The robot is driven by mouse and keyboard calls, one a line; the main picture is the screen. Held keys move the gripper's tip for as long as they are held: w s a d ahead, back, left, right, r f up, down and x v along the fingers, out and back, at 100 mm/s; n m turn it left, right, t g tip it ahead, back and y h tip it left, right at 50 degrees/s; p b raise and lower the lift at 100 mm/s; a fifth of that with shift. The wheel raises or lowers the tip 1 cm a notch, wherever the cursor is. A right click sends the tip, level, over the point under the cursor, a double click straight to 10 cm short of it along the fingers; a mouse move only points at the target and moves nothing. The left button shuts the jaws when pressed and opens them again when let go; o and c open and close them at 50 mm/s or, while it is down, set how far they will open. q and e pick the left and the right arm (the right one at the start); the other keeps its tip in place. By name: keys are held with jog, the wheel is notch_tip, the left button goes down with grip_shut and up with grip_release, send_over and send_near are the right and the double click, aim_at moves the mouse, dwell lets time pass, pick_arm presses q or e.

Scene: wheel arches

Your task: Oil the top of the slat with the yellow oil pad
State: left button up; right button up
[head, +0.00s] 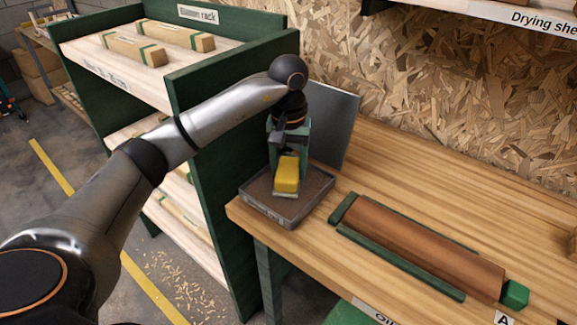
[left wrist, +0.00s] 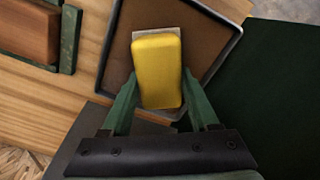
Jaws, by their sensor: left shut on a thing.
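The yellow oil pad (head: 287,174) is in my left gripper (head: 285,160), over the dark tray (head: 262,207) at the table's left end. In the left wrist view the yellow pad (left wrist: 157,70) sits between the green fingers of my left gripper (left wrist: 158,100), which is shut on it. The tray (left wrist: 215,82) lies below it; I cannot tell whether the pad touches the tray's bottom. The brown wooden slat (head: 420,245) lies in a green holder (head: 400,262) to the right on the table. My right gripper is not in view.
A green rack (head: 225,150) with wooden pieces on its shelves stands left of the table. A grey panel (head: 335,125) stands upright behind the tray. A drying shelf (head: 520,15) hangs on the wall above. The table (head: 430,195) behind the slat is clear.

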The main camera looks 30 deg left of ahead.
aim_at(288, 165)
pick_arm(q)
jog(key=shift+f, duration=0.35)
jog(key=shift+f, duration=0.1)
dwell(1.0)
jog(key=shift+r+p, duration=2.55)
jog(key=shift+r, duration=1.05)
